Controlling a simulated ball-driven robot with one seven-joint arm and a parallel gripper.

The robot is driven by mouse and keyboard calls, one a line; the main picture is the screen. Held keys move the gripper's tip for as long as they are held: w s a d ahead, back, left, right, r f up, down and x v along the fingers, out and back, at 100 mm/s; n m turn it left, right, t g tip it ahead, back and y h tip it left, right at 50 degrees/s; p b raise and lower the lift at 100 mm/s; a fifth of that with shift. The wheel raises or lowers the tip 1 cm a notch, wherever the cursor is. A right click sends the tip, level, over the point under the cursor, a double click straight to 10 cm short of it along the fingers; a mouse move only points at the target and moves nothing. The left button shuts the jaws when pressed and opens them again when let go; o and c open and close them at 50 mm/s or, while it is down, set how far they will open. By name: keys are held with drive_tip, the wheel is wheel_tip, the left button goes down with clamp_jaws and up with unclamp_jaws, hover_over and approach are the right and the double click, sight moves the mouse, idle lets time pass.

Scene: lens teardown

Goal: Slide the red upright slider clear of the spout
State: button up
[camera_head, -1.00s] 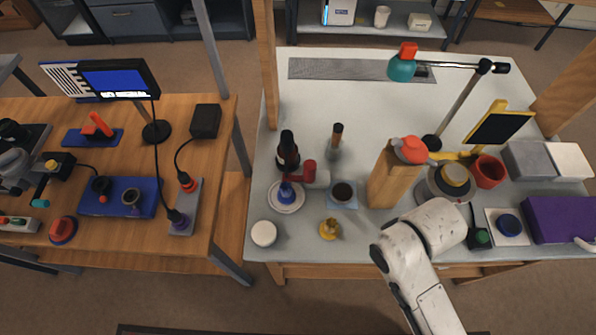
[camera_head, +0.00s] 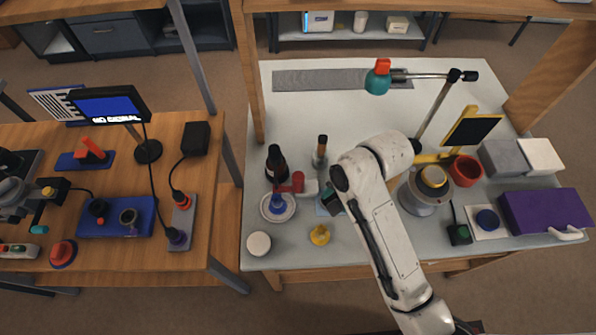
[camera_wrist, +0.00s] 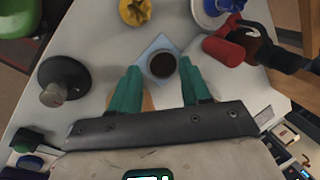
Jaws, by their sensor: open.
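A red upright piece (camera_head: 298,182) stands on the white table beside a blue cone (camera_head: 277,202) on a white dish. In the wrist view a red cylinder (camera_wrist: 223,50) shows beside a dark round part (camera_wrist: 246,38). My gripper (camera_wrist: 160,88) has teal fingers, open and empty. It hangs right of the red piece in the head view. A dark round cup (camera_wrist: 163,64) on a light-blue square (camera_wrist: 151,49) shows between the fingers. My arm hides part of this area.
A dark bottle (camera_head: 276,164) and a metal-and-black tool (camera_head: 320,155) stand behind the red piece. A yellow piece (camera_head: 320,235) and a white puck (camera_head: 258,243) are in front.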

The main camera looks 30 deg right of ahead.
sight(299, 176)
drive_tip(key=w+r+m+y+p, duration=0.2)
drive_tip(key=w+r+m, duration=0.4)
drive_tip(key=w+m, duration=0.45)
drive_tip(key=shift+m, duration=0.35)
drive_tip(key=x, duration=0.7)
drive_tip(key=s+x, duration=0.1)
drive_tip(key=x, duration=0.2)
drive_tip(key=shift+a+f, duration=0.2)
drive_tip(key=shift+f, duration=0.25)
drive_tip(key=shift+c, duration=0.5)
clamp_jaws()
